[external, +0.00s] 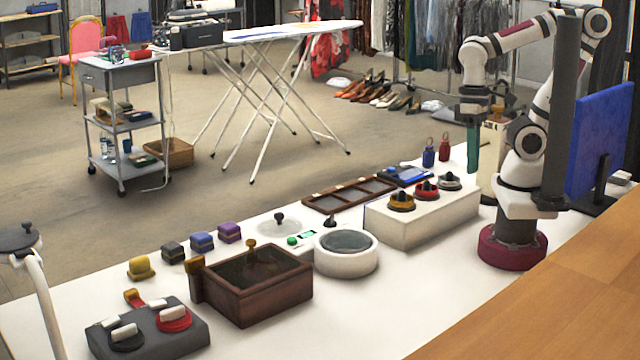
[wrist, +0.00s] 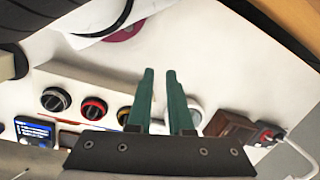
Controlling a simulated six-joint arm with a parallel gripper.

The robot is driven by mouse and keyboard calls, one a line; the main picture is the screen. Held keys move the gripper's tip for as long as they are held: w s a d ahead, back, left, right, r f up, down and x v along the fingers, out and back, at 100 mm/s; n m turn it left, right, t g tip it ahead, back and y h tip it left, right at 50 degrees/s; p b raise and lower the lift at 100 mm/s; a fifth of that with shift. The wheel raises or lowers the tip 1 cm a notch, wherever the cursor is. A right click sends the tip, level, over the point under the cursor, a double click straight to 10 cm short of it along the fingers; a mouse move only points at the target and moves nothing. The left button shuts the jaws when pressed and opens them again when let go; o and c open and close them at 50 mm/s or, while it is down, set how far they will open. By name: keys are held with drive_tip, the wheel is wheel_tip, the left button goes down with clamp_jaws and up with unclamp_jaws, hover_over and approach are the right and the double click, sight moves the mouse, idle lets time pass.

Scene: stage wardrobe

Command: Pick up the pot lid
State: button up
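A pale round lid (external: 279,227) with a dark knob lies on the white table, behind the wooden box; I take it for the pot lid. A white round pot (external: 347,261) with a greyish top stands to its right and nearer the camera. My gripper (external: 473,172) points down with teal fingers, high at the right, far from the lid. In the wrist view my gripper (wrist: 160,72) shows a gap between its fingers, with nothing held. A white rounded edge, perhaps the pot, shows partly behind the fingers there; I cannot make out the lid.
A white block (external: 421,224) with several knobbed discs stands between my gripper and the pot. A brown box (external: 258,298), a grey board (external: 148,337) and several small coloured blocks fill the left. A blue panel (external: 600,140) stands behind my arm.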

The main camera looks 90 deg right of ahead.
drive_tip(key=o, duration=0.7)
drive_tip(key=shift+o, duration=0.2)
drive_tip(key=w+d+r+n, duration=0.2)
drive_tip(key=w+r, duration=0.2)
drive_tip(key=w, duration=0.8)
drive_tip(key=n+t+h, duration=0.1)
drive_tip(key=n+t, duration=0.1)
drive_tip(key=n, duration=0.6)
hover_over(279, 214)
drive_tip(key=s+d, duration=0.2)
drive_tip(key=s, duration=0.1)
wheel_tip(279, 214, down, 8)
drive_tip(key=w+f, duration=0.1)
drive_tip(key=f, duration=0.4)
drive_tip(key=w+a+f, duration=0.1)
drive_tip(key=f, duration=0.9)
drive_tip(key=shift+w+a+f, duration=0.25)
drive_tip(key=shift+w+a, duration=0.15)
